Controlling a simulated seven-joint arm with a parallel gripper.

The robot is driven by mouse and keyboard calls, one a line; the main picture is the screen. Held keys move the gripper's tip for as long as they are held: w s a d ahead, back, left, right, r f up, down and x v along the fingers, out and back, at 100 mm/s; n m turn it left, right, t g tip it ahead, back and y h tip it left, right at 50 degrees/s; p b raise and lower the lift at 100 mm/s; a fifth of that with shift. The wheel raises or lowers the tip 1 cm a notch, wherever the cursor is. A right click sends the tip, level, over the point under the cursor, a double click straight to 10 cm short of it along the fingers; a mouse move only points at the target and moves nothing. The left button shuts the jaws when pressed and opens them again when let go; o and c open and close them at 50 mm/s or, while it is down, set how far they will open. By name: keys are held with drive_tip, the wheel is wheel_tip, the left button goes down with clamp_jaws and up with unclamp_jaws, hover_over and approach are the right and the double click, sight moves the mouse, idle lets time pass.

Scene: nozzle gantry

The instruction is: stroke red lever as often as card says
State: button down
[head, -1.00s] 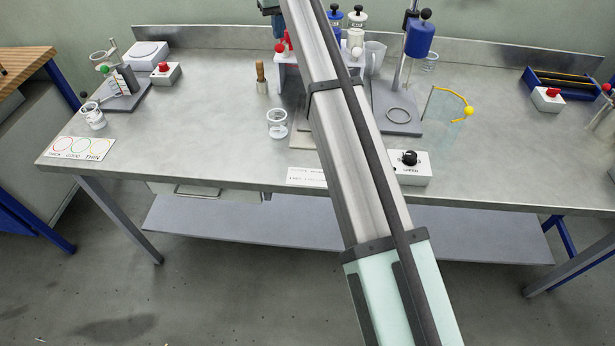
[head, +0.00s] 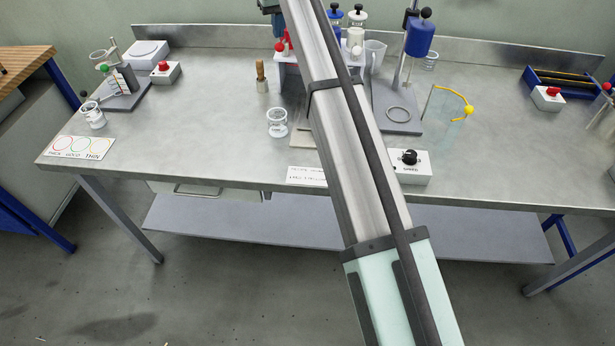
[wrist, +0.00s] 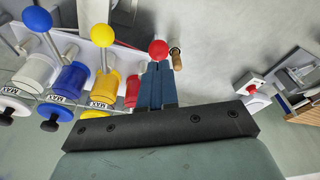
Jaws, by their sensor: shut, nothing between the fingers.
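The red lever's ball (wrist: 158,50) shows in the wrist view just beyond my fingertips, among a row of pump levers. Its red body (wrist: 132,91) is partly hidden by my fingers. My gripper (wrist: 158,66) is shut and empty, with its tips close to the ball; I cannot tell whether they touch. In the head view the red lever (head: 281,46) shows left of my arm, at the back of the bench. A white card (head: 305,176) with printed lines lies at the bench's front edge, partly hidden by my arm; its text is too small to read.
Yellow (wrist: 102,32) and blue (wrist: 37,19) levers stand left of the red one in the wrist view. A wooden-handled brush (head: 262,76) and a glass beaker (head: 277,123) stand nearby on the bench. A knob box (head: 409,167) sits at the front. Bench space left of the beaker is clear.

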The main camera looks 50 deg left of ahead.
sight(280, 44)
drive_tip(key=shift+f, duration=0.2)
idle(0.5)
drive_tip(key=shift+f, duration=2.8)
drive_tip(key=shift+r, duration=3)
drive_tip(key=shift+r, duration=2.5)
